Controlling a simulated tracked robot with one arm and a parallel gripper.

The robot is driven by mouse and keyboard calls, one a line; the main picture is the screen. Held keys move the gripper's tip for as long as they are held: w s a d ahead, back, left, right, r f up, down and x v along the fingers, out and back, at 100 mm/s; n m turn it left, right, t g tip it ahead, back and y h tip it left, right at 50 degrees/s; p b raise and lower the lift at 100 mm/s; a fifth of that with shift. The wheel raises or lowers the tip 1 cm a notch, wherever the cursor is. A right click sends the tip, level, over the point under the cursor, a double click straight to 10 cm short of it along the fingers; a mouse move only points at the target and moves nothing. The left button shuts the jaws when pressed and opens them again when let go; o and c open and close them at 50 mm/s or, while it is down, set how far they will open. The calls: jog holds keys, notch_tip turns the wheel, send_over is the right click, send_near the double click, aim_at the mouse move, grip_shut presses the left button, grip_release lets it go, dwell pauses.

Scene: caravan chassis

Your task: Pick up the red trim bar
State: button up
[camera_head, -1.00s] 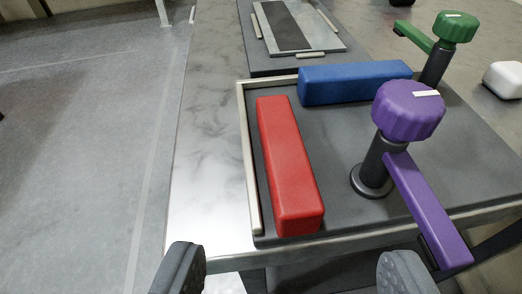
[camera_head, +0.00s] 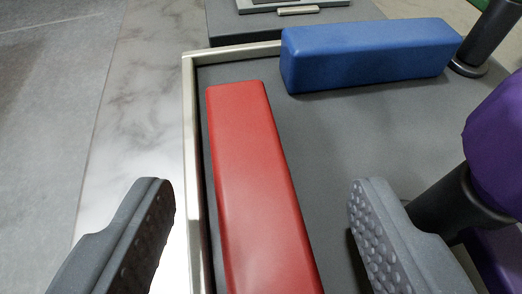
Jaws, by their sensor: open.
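The red trim bar (camera_head: 255,190) lies lengthwise on a dark grey tray (camera_head: 330,150), close along its pale left rim. Its near end runs out of the bottom of the picture. My gripper (camera_head: 258,205) is open, with one grey padded finger to the left of the bar and the other to its right.
A blue bar (camera_head: 365,52) lies crosswise at the tray's far side. A purple knob (camera_head: 497,150) on a dark post stands at the right, close to my right finger. The pale rim (camera_head: 191,150) runs along the tray's left. Bare marbled surface (camera_head: 140,110) lies left of it.

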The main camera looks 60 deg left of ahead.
jog(key=shift+x, duration=0.85)
jog(key=c, duration=1.2)
jog(key=shift+c, duration=0.2)
jog(key=shift+r, duration=0.1)
